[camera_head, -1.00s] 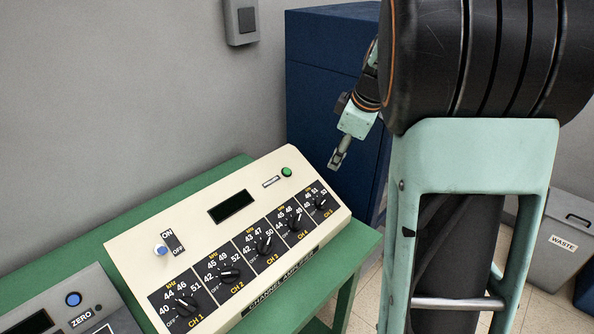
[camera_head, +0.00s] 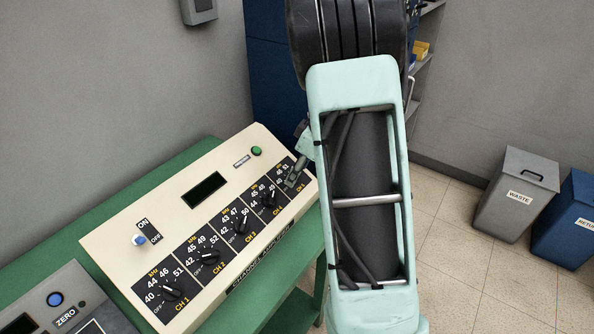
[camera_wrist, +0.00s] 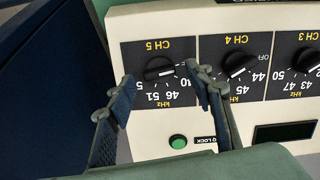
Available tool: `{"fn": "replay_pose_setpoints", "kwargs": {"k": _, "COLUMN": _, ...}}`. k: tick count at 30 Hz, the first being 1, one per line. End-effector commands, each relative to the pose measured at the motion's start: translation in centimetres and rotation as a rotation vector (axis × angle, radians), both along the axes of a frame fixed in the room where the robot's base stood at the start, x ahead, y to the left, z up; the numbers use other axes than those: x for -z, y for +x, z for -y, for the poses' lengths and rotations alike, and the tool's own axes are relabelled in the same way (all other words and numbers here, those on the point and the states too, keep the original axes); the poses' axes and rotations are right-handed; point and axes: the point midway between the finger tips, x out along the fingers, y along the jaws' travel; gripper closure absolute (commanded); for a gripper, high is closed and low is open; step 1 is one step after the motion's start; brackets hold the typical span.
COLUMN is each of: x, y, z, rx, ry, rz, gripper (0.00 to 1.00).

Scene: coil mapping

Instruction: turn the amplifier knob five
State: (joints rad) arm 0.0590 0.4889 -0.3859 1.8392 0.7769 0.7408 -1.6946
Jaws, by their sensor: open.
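The cream channel amplifier (camera_head: 160,205) sits on a green bench, with a row of black knobs marked CH 1 to CH 5. The CH 5 knob (camera_wrist: 160,70) shows upside down in the wrist view, black with a white pointer line on its dark dial plate. My gripper (camera_wrist: 160,76) is open and empty, one finger on each side of this knob in that picture. Whether the fingers touch the knob or hover above it, I cannot tell. In the head view my gripper (camera_head: 290,184) covers most of the CH 5 dial, and the knob is hidden there.
The CH 4 knob (camera_wrist: 238,65) is close beside the right finger. A green button (camera_wrist: 178,141) and a dark display (camera_head: 204,190) are on the panel. A grey ZERO box (camera_head: 60,300) stands at the left. A blue cabinet (camera_head: 275,90) stands behind.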

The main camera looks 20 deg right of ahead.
Motion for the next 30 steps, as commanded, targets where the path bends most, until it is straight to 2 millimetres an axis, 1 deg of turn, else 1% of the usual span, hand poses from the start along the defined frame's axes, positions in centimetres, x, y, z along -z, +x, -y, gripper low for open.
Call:
{"fn": "replay_pose_setpoints", "kwargs": {"k": 4, "x": 0.87, "y": 0.32, "z": -0.22, "rx": -0.001, "ry": 0.0, "rz": 0.0, "gripper": 0.52}}
{"fn": "replay_pose_setpoints", "kwargs": {"k": 13, "x": 1.03, "y": 0.41, "z": -0.22, "rx": -0.001, "ry": -0.001, "rz": 0.001, "gripper": 0.52}}
{"fn": "replay_pose_setpoints", "kwargs": {"k": 24, "x": 1.01, "y": 0.38, "z": -0.21, "rx": -0.001, "ry": -0.001, "rz": 0.001, "gripper": 0.93}}
{"fn": "replay_pose_setpoints", "kwargs": {"k": 30, "x": 1.05, "y": 0.37, "z": -0.2, "rx": 0.007, "ry": 0.003, "rz": -0.002, "gripper": 0.94}}
